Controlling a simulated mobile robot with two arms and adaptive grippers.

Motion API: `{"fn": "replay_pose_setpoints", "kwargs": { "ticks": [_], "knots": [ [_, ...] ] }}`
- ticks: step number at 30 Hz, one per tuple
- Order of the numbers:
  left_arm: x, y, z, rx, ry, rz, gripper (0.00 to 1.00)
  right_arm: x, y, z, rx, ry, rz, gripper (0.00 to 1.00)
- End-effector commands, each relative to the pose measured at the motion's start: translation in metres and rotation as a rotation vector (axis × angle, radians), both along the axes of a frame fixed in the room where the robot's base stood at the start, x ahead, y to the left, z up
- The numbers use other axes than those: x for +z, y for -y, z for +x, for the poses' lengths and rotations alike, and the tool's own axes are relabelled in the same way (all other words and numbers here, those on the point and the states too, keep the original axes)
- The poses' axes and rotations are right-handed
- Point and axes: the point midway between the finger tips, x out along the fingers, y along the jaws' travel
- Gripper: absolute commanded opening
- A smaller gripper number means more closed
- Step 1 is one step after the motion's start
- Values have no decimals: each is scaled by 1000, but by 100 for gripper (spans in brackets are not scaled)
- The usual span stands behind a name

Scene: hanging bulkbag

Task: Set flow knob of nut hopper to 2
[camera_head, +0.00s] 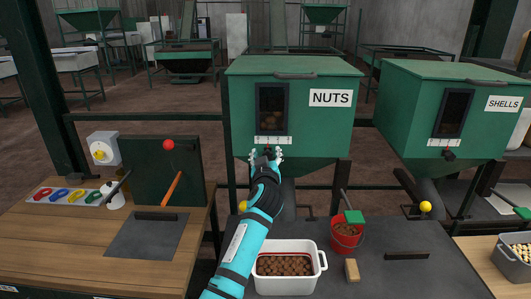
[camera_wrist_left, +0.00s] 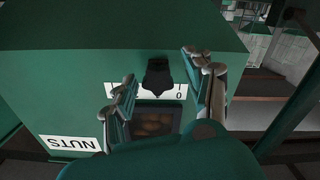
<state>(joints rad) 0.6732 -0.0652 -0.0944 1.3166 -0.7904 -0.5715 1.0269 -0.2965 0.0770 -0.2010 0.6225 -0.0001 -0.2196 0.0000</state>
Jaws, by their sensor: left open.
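The green nut hopper (camera_head: 296,91), labelled NUTS, stands in the centre of the head view, with a dark window and a white scale strip (camera_head: 271,140). Its black flow knob (camera_wrist_left: 158,76) shows in the wrist view, where the hopper appears upside down. The knob covers the middle of the strip; a 0 shows to its right. I cannot read its setting clearly. My left gripper (camera_head: 266,155) is open in front of the knob, with its fingers on either side of it in the wrist view (camera_wrist_left: 162,72). I cannot tell whether they touch it. My right gripper is out of view.
The SHELLS hopper (camera_head: 447,104) stands to the right with its own knob (camera_head: 449,155). A wooden bench (camera_head: 60,244) is at the left.

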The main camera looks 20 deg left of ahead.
Motion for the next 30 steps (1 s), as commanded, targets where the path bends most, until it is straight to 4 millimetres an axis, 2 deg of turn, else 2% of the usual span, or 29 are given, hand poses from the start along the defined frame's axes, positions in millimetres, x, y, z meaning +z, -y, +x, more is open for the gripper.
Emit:
{"fn": "replay_pose_setpoints", "kwargs": {
  "ticks": [6, 18, 26, 30],
  "knots": [
    [0, 0, 0, 0, 0, 0, 53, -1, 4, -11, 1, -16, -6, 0],
    [0, 0, 0, 0, 0, 0, 0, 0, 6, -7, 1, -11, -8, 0],
    [0, 0, 0, 0, 0, 0, 0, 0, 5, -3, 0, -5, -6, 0],
    [-3, 5, 1, -1, 1, -3, 0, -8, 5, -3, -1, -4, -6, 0]
  ]
}}
